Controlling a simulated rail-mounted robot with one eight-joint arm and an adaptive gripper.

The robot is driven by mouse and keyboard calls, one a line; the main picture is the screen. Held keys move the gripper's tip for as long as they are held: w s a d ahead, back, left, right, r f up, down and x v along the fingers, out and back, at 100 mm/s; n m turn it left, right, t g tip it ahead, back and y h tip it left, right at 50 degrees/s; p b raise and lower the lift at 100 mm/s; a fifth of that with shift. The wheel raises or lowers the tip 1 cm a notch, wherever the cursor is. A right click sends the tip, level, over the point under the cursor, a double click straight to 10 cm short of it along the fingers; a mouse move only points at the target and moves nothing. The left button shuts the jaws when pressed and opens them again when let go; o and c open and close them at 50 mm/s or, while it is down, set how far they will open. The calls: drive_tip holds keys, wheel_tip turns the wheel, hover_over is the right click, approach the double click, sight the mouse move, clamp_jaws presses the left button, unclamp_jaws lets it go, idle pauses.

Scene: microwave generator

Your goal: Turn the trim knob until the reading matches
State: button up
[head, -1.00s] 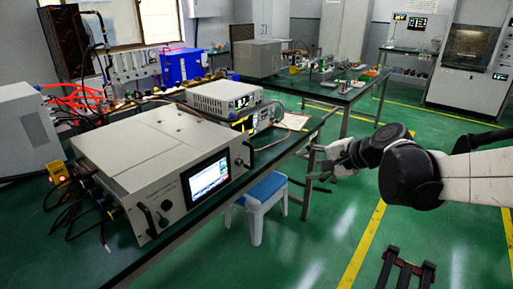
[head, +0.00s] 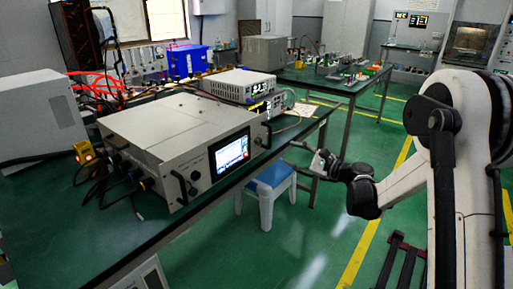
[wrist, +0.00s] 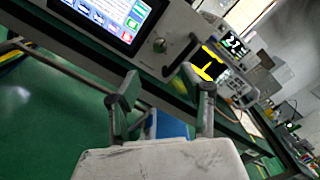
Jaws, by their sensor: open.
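The microwave generator (head: 165,120) is a light grey box on the bench at left, with a lit screen (head: 231,150) on its front panel. The screen also shows in the wrist view (wrist: 112,14), its text too small to read. A small round knob (wrist: 160,45), likely the trim knob, sits on the panel between the screen and a dark handle (wrist: 182,52). My gripper (head: 303,153) is to the right of the panel, beyond the bench edge. Its two fingers are spread and empty in the wrist view (wrist: 160,88), apart from the knob.
Dark cables lie at the generator's left. A blue-topped stool (head: 270,177) stands below my gripper. Green floor is open in the aisle.

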sight(260, 142)
drive_tip(key=b+x, duration=0.2)
drive_tip(key=x, duration=1.1)
drive_tip(key=shift+w+a+f, duration=0.1)
drive_tip(key=shift+w+a, duration=0.15)
drive_tip(key=shift+a, duration=0.1)
clamp_jaws()
